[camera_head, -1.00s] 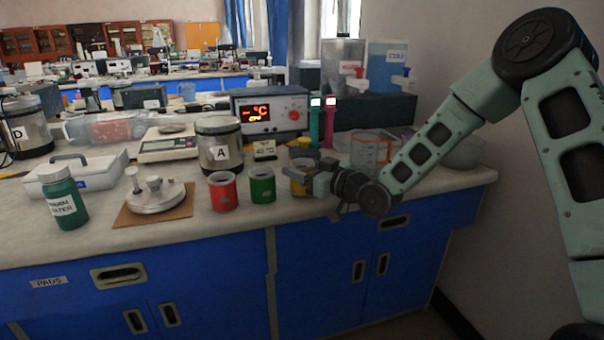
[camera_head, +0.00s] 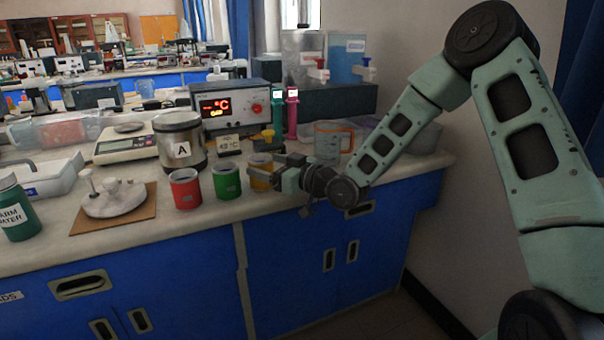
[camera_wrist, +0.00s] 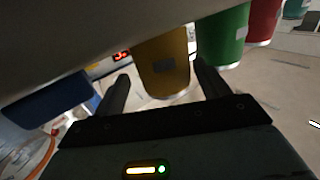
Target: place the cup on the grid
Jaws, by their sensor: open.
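A yellow cup (camera_head: 259,170) stands on the bench near its front edge, partly hidden by my gripper (camera_head: 280,180). My gripper is open, and in the wrist view (camera_wrist: 160,80) its fingers lie on either side of the yellow cup (camera_wrist: 163,62). I cannot tell whether they touch it. A green cup (camera_head: 227,181) and a red cup (camera_head: 186,189) stand in a row to its left. The wrist view also shows the green cup (camera_wrist: 222,38) and the red cup (camera_wrist: 264,20). I cannot make out a grid.
A metal pot marked A (camera_head: 180,142) and a temperature unit (camera_head: 232,105) stand behind the cups. A clear beaker with an orange handle (camera_head: 333,142) is right of my gripper. A white lidded piece on a brown board (camera_head: 113,200) and a scale (camera_head: 127,142) stand left.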

